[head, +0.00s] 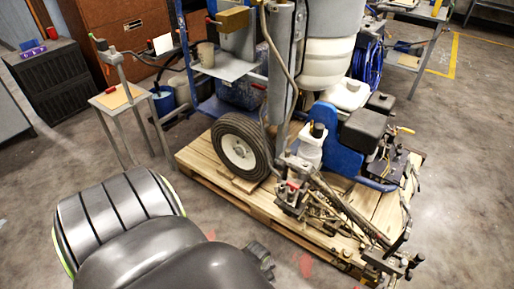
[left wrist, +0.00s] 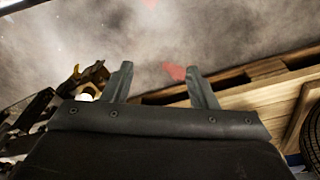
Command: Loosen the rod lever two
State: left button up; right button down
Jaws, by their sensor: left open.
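The line striper stands on a wooden pallet (head: 195,160). Its rod and clamp assembly (head: 335,210) runs from beside the wheel down to the pallet's front right corner. Several small knobs and clamps sit along it, and I cannot tell which is rod lever two. Part of the machine with a brass-coloured piece (left wrist: 92,74) shows at the left of the left wrist view. My left gripper (left wrist: 160,85) is open, its two fingers apart with floor and pallet edge behind them. In the head view it (head: 262,258) is small and partly hidden by my arm, left of the rods. My right gripper is not in view.
A black tire (head: 225,145) stands on the pallet left of the rods. A small table (head: 117,96), a blue bucket (head: 163,101) and a black cabinet (head: 50,77) are at the left. Bare concrete floor lies in front of the pallet.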

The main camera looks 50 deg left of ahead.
pick_arm(q)
jog(key=shift+s+a+f, duration=0.15)
jog(key=shift+s+f, duration=0.05)
jog(key=shift+s, duration=0.25)
jog(key=shift+s+a+f, duration=0.15)
jog(key=shift+s+f, duration=0.05)
jog(key=shift+s, duration=0.2)
